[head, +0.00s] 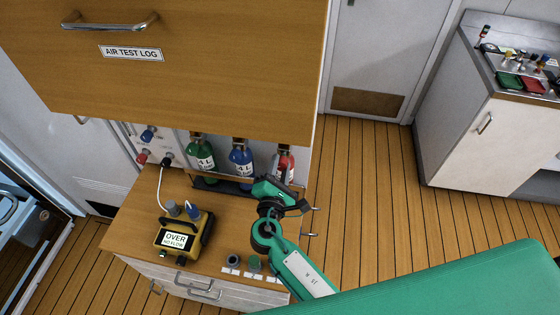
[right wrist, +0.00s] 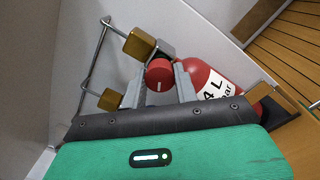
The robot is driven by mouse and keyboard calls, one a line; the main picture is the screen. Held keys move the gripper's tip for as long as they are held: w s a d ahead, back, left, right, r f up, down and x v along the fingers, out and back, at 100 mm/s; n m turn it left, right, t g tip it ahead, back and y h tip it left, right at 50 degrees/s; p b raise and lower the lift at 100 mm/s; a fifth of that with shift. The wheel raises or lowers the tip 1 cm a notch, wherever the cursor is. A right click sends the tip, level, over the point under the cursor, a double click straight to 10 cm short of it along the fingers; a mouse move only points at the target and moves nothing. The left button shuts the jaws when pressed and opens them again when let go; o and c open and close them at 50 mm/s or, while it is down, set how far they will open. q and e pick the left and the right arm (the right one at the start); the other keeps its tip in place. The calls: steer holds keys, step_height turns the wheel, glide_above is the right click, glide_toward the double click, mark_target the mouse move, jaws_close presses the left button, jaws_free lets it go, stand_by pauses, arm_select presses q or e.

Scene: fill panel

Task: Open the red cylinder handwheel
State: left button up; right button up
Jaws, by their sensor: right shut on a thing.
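The red cylinder (head: 286,166) stands at the right end of a row of bottles, partly hidden behind my right gripper (head: 272,188). In the right wrist view the red cylinder (right wrist: 205,82) lies slanted in the picture, with a white "4 L" label. Its round red handwheel (right wrist: 159,74), with a white mark, sits between the two grey fingers of my right gripper (right wrist: 160,82). The fingers are shut on the handwheel. In the head view the handwheel cannot be made out. My left gripper is not in view.
A green cylinder (head: 200,153) and a blue cylinder (head: 241,160) stand left of the red one. A yellow meter (head: 178,238) reading "OVER NO FLOW" sits on the wooden counter (head: 138,222). A wooden cabinet (head: 215,70) overhangs the bottles. Brass-coloured blocks (right wrist: 138,43) are close to the fingers.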

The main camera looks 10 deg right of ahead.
steer(key=n+p, duration=0.5)
steer(key=n, duration=0.1)
steer(key=shift+r+n, duration=0.1)
steer(key=shift+n, duration=0.3)
steer(key=n+p, duration=0.2)
steer(key=shift+n+y+p, duration=0.3)
steer(key=shift+n+p, duration=0.45)
steer(key=shift+n, duration=0.45)
steer(key=shift+s+d+f+n+p, duration=0.1)
steer(key=shift+f+n+p, duration=0.05)
steer(key=shift+n, duration=0.6)
steer(key=shift+f+n+p, duration=0.1)
steer(key=shift+n+p, duration=0.05)
steer(key=shift+n, duration=0.6)
steer(key=o, duration=1)
steer(key=shift+b+v, duration=2.8)
steer(key=shift+v, duration=4.1)
